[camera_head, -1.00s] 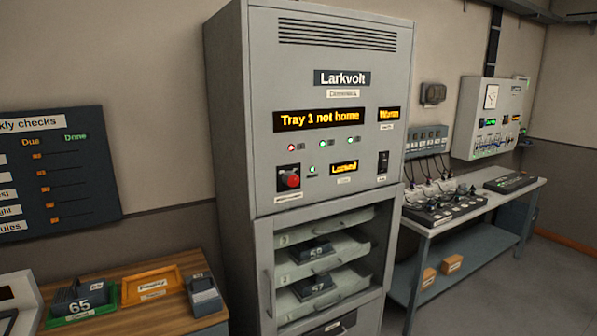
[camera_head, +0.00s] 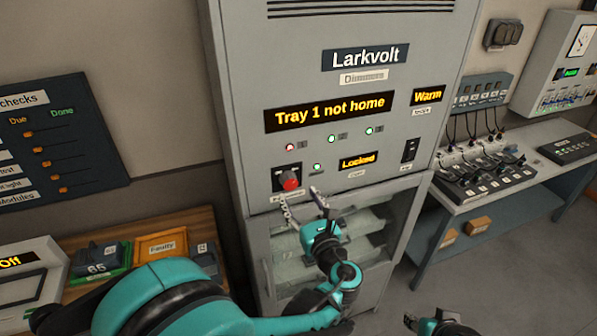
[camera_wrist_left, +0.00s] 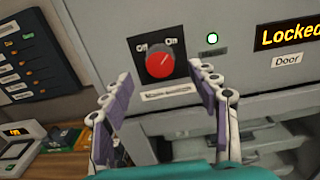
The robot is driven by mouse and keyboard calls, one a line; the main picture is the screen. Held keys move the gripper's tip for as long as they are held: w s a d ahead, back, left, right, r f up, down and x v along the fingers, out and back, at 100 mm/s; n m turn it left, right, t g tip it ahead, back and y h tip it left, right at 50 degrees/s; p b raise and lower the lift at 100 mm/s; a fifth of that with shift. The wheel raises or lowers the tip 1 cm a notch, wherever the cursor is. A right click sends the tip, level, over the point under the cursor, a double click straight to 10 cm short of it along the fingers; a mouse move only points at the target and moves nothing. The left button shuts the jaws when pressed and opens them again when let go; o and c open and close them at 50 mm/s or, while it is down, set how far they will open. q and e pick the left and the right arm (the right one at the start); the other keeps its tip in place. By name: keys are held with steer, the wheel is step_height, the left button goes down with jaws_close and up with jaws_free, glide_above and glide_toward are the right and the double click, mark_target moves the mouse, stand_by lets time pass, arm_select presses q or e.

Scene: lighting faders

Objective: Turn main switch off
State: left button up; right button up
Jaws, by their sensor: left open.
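The main switch is a red round knob (camera_head: 289,180) on a dark plate on the grey Larkvolt cabinet's front. In the left wrist view the knob (camera_wrist_left: 160,64) sits below "Off" on the left and "On" on the right; its pointer is too small to read surely. My left gripper (camera_head: 301,199) is open and empty, just below and in front of the knob. In the wrist view its two fingers (camera_wrist_left: 160,72) spread to either side of the knob, apart from it. Part of my right arm shows at the bottom edge; its jaws are not clear.
The lit displays read "Tray 1 not home" (camera_head: 316,115), "Warm" (camera_head: 428,95) and "Locked" (camera_head: 358,161). Glazed tray door below is partly behind my arm. A wooden bench (camera_head: 198,220) stands left, a table with fader desks (camera_head: 487,170) right.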

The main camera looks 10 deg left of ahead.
mark_target(291, 184)
arm_select(q)
steer(key=x, duration=0.5)
steer(key=shift+w+a+f, duration=0.1)
steer(key=shift+w+a, duration=0.1)
steer(key=shift+w, duration=0.05)
steer(key=shift+w+a, duration=0.25)
steer(key=shift+w, duration=0.05)
steer(key=c, duration=1.2)
